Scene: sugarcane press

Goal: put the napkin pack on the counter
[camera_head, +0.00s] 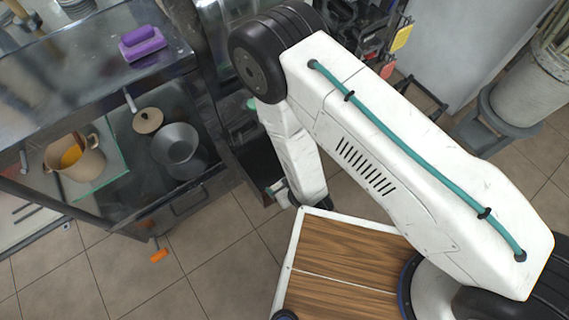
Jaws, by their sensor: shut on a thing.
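I cannot make out a napkin pack for certain.
Below the counter top, a shelf holds a beige pot (75,160), a grey bowl (176,146) and a round lid (147,121). A small orange thing (159,255) is by the tiled floor. A grey stool with a bucket (522,88) stands at right. Bare counter lies left of the purple thing.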

